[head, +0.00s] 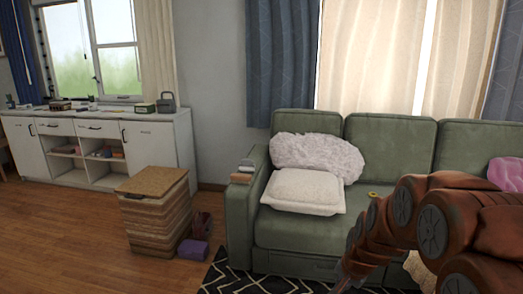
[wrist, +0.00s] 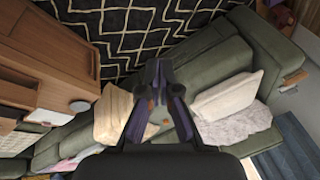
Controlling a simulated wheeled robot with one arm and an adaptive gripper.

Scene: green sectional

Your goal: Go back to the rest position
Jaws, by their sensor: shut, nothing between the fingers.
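My gripper (wrist: 157,72) shows in the wrist view with its dark fingers brought together at the tips, and nothing is between them. It is in the air, with the green sofa (wrist: 235,55) and a black patterned rug (wrist: 125,30) beyond it. In the head view my reddish-brown arm reaches in from the right in front of the green sofa (head: 300,235). The gripper end is at the lower edge of that view and its fingers are not clear there.
A fluffy pillow (head: 318,153) and a cream cushion (head: 303,190) lie on the sofa's left seat. A wicker box (head: 155,215) stands left of the sofa, with a purple item (head: 193,249) beside it. A wooden table (wrist: 50,60) shows in the wrist view. Open floor lies at left.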

